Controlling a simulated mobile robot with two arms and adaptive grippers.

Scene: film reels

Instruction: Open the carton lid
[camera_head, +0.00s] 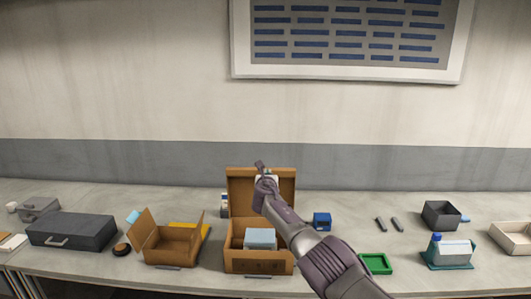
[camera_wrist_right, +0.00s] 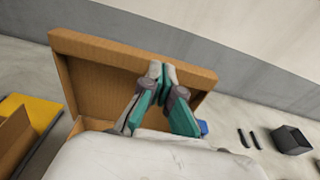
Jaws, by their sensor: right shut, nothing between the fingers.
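The brown carton (camera_head: 259,267) stands in the middle of the table. Its lid (camera_head: 241,188) is raised upright at the back, and a light blue box (camera_head: 261,238) sits inside. My right gripper (camera_head: 260,165) is shut and empty, at the upper part of the lid. In the right wrist view, the closed fingertips (camera_wrist_right: 161,70) are in front of the inner face of the lid (camera_wrist_right: 105,70). I cannot tell whether they touch it. My arm hides part of the lid and the carton's right side. My left gripper is not in view.
A smaller open carton (camera_head: 172,250) and a dark grey case (camera_head: 72,231) stand to the left. A blue box (camera_head: 321,220), a green tray (camera_head: 377,263) and a dark open bin (camera_head: 440,216) stand to the right. The table's back strip is mostly clear.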

